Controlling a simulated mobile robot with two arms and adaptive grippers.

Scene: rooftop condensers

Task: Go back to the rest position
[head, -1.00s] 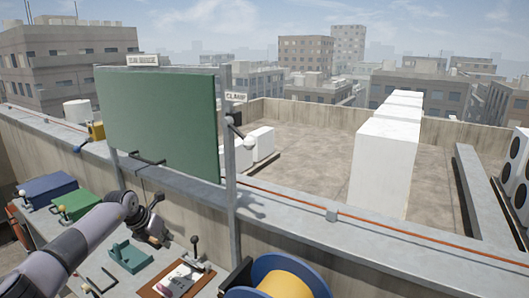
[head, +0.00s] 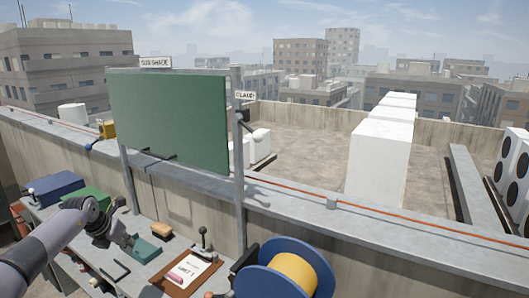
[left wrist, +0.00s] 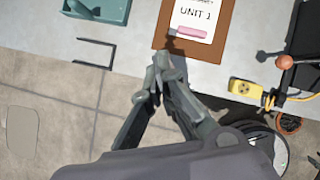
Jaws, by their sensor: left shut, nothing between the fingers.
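My left gripper (head: 128,243) is over the workbench (head: 130,283) in the head view, left of the clipboard and close to the small teal tray (head: 150,252). In the left wrist view its fingers (left wrist: 158,72) come together at the tips, shut with nothing between them. Below and beyond them lie the brown clipboard (left wrist: 163,42) with a "UNIT 1" sheet and a pink marker (left wrist: 190,33). My right gripper is in neither view.
A green sun shade panel (head: 170,120) stands on posts behind the bench, with a clamp lever on the right post. A blue-rimmed cable spool (head: 260,285) stands front right. A blue case (head: 55,186) and green box (head: 92,195) sit at the left. A concrete parapet (head: 300,213) runs behind.

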